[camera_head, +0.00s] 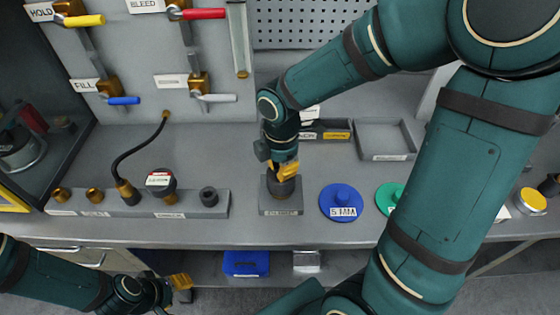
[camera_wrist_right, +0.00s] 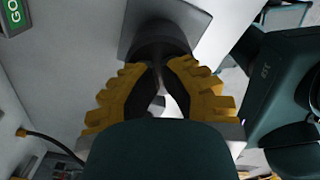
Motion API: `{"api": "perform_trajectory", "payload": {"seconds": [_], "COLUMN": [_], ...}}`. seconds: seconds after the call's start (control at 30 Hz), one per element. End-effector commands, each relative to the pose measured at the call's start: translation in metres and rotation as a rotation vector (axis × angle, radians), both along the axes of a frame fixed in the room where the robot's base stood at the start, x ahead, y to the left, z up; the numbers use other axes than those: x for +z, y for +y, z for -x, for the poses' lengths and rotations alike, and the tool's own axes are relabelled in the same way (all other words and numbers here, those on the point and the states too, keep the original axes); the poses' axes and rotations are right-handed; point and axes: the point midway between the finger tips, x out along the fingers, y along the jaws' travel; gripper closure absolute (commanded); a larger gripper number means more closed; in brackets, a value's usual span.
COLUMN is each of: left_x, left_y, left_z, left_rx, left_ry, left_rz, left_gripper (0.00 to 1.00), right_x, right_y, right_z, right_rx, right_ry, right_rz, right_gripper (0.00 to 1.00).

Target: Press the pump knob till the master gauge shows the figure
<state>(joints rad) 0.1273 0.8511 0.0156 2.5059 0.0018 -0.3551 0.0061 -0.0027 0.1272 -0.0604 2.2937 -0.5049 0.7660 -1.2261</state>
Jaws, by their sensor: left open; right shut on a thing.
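My right gripper (camera_head: 284,172) is over a small grey block (camera_head: 281,211) on the bench, with its fingers shut on a dark round piece (camera_head: 281,188) on that block. The block's label is too small to read surely. In the right wrist view, the yellow-and-black fingers (camera_wrist_right: 162,72) close in at the dark cylinder (camera_wrist_right: 158,38) in front of a grey square plate. A dark gauge-like unit (camera_head: 160,182) with a red-and-white face stands on the grey rail; its reading is illegible. My left gripper (camera_head: 181,283) is open and empty, low in front of the bench.
The grey rail (camera_head: 215,207) carries brass fittings, a black hose and a dark knob. Blue (camera_head: 341,203) and green (camera_head: 388,197) discs lie right of the block. Valves with coloured levers (camera_head: 203,14) are on the back panel. A grey tray (camera_head: 387,138) sits behind.

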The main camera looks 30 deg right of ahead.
Motion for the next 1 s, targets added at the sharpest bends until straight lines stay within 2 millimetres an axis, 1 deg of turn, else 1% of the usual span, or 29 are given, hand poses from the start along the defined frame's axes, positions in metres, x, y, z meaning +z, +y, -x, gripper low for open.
{"api": "perform_trajectory", "payload": {"seconds": [0.03,0.53,0.73,1.0], "left_x": [-0.002,-0.011,-0.006,0.01], "left_y": [0.0,-0.001,0.0,0.0], "left_z": [0.0,0.003,0.003,-0.002], "left_rx": [0.0,-0.006,-0.005,0.004], "left_ry": [0.001,0.008,0.007,-0.004], "left_rz": [0.0,0.002,0.002,-0.001], "left_gripper": [0.48,0.48,0.48,0.48], "right_x": [-0.003,-0.016,-0.01,0.007], "right_y": [0.0,0.0,0.0,0.0], "right_z": [0.001,0.001,0.001,0.001], "right_rx": [-0.001,-0.001,0.0,0.0], "right_ry": [0.003,0.002,0.002,0.003], "right_rz": [0.0,-0.001,0.0,0.0], "right_gripper": [1.0,1.0,1.0,1.0]}}
